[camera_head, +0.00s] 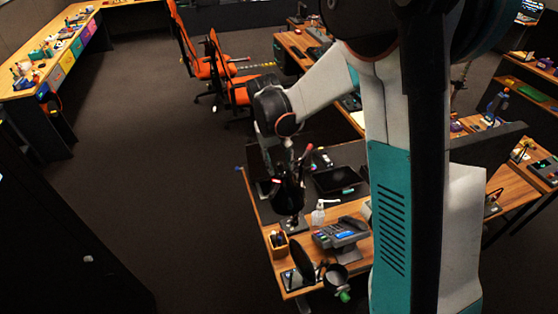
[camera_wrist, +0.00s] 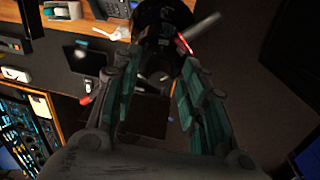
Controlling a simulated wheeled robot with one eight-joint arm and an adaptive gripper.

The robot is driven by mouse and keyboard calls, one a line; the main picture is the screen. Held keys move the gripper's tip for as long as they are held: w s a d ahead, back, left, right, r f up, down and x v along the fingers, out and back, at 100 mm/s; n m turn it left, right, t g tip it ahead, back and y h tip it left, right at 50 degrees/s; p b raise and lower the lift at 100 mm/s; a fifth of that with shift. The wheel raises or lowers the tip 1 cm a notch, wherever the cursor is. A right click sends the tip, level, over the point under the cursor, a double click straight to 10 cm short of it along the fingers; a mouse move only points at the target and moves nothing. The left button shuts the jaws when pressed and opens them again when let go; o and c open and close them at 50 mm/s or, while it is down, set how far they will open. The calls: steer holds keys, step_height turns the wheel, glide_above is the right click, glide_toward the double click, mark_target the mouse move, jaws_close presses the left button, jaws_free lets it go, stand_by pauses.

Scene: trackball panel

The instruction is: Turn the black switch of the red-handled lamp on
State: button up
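My gripper (camera_wrist: 160,66) is open, its two teal-padded fingers spread apart with nothing between the tips. A black lamp (camera_wrist: 160,18) stands just beyond the fingertips in the wrist view, with a red piece (camera_wrist: 184,44) and a grey rod beside it. In the head view the dark lamp (camera_head: 289,196) is at the desk's left side, and my gripper (camera_head: 285,172) is over it, overlapping it in the picture. A red-tipped part (camera_head: 308,149) shows close by. I cannot make out the black switch or whether the fingers touch the lamp.
Another dark lamp-like object with a green tip (camera_head: 344,297) stands at the near edge. Open carpet (camera_head: 170,180) lies to the left.

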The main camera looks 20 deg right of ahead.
jaws_close()
steer(key=shift+f+n+b, duration=0.1)
steer(key=shift+n+b, duration=0.2)
steer(key=shift+b, duration=0.05)
steer(key=shift+n+b, duration=0.9)
steer(key=shift+n, duration=0.1)
steer(key=n+b, duration=0.2)
steer(key=n, duration=0.1)
steer(key=shift+d+y+b, duration=0.1)
steer(key=shift+y+b, duration=0.2)
steer(key=shift+y, duration=0.1)
steer(key=n+b, duration=0.2)
steer(key=n, duration=0.4)
steer(key=shift+w+y+b, duration=0.1)
steer(key=shift+y+b, duration=0.2)
steer(key=shift+b, duration=0.1)
